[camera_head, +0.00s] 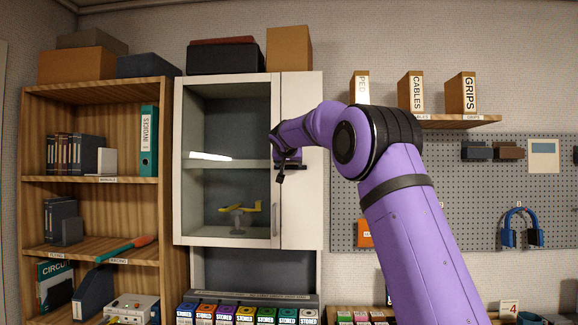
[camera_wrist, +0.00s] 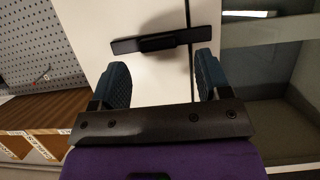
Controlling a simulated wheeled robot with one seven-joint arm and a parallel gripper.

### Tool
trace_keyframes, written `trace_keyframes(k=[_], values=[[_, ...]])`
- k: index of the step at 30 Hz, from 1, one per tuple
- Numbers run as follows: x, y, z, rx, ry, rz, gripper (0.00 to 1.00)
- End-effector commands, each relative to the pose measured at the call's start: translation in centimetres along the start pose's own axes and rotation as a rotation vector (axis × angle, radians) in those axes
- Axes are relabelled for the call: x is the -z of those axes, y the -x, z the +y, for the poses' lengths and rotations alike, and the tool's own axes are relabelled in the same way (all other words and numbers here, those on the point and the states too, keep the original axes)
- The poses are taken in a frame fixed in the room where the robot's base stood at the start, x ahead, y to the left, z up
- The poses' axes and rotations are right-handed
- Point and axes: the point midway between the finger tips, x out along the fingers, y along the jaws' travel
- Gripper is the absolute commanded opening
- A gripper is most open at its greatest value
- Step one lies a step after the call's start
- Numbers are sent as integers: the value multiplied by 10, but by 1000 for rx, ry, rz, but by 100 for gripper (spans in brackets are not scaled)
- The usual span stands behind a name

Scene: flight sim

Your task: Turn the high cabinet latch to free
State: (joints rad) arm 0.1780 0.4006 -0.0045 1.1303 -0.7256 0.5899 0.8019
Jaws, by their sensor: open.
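The high wall cabinet (camera_head: 301,215) is white, with a glass-front door on the left and a plain white panel on the right. In the wrist view, a dark bar latch (camera_wrist: 165,41) lies across the seam between the white panel (camera_wrist: 135,20) and the glass door's frame. My gripper (camera_wrist: 157,62) is open, with one blue-black finger on each side and nothing between them. The latch appears just beyond the fingertips; I cannot tell if they touch it. In the head view, my gripper (camera_head: 289,170) is at the seam and the latch cannot be made out.
A yellow model plane (camera_head: 240,208) stands behind the glass. Boxes (camera_head: 224,57) sit on the cabinet top. A wooden bookshelf (camera_head: 95,190) is at the left. A pegboard (camera_head: 470,190) and a shelf (camera_head: 450,122) of labelled boxes are at the right. Several small labelled boxes (camera_head: 245,315) are below.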

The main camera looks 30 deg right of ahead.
Motion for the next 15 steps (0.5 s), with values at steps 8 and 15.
trace_keyframes(k=[8,15], values=[[0,-25,0,0,-1,0,70],[0,-28,0,0,0,-1,70]])
